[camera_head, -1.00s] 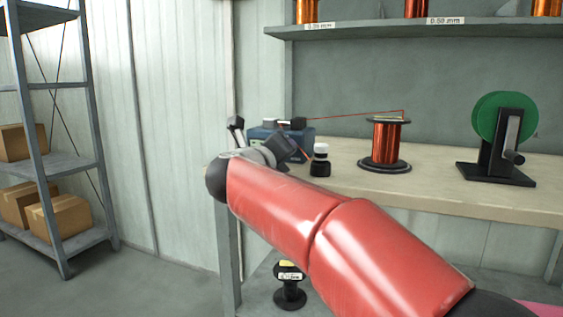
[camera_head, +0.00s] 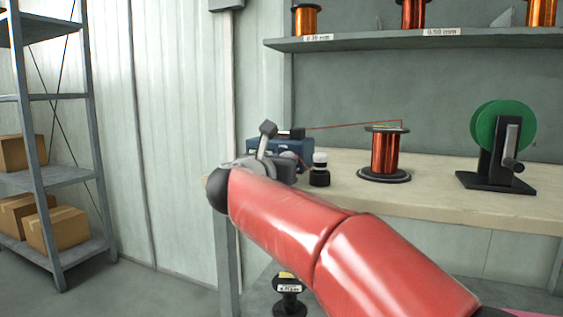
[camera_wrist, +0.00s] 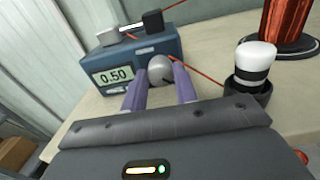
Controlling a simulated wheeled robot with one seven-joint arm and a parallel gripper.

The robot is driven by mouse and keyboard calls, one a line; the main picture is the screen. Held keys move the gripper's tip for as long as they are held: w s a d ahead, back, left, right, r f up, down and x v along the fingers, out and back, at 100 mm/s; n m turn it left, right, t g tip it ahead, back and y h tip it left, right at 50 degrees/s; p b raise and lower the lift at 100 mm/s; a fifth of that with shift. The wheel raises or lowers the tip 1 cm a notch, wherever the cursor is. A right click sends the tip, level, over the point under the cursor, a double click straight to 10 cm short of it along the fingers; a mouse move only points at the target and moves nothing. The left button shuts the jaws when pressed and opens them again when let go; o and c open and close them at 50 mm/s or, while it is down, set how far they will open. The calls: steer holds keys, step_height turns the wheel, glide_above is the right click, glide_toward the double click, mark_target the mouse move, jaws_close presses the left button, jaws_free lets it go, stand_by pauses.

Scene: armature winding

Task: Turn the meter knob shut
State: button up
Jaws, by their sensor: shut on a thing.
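The meter (camera_wrist: 117,62) is a blue box on the bench with a display reading 0.50; in the head view the meter (camera_head: 302,150) is partly behind my arm. Its round grey knob (camera_wrist: 160,70) is on the front face, right of the display. My gripper (camera_wrist: 160,84) is shut on the knob, with one purple finger on each side of it. In the head view my gripper (camera_head: 287,157) is at the meter's front, and its fingertips are hidden there.
A white-capped bottle in a dark holder (camera_head: 320,170) stands close right of the meter. A copper wire runs from the meter to a copper spool (camera_head: 384,152). A green winder (camera_head: 499,135) stands at the bench's right. A shelf (camera_head: 420,40) with spools hangs above.

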steer(key=shift+f+m, duration=0.15)
steer(key=shift+m, duration=0.35)
steer(key=o, duration=1)
steer(key=v, duration=0.7)
steer(key=shift+s+a, duration=0.1)
steer(key=shift+s, duration=0.3)
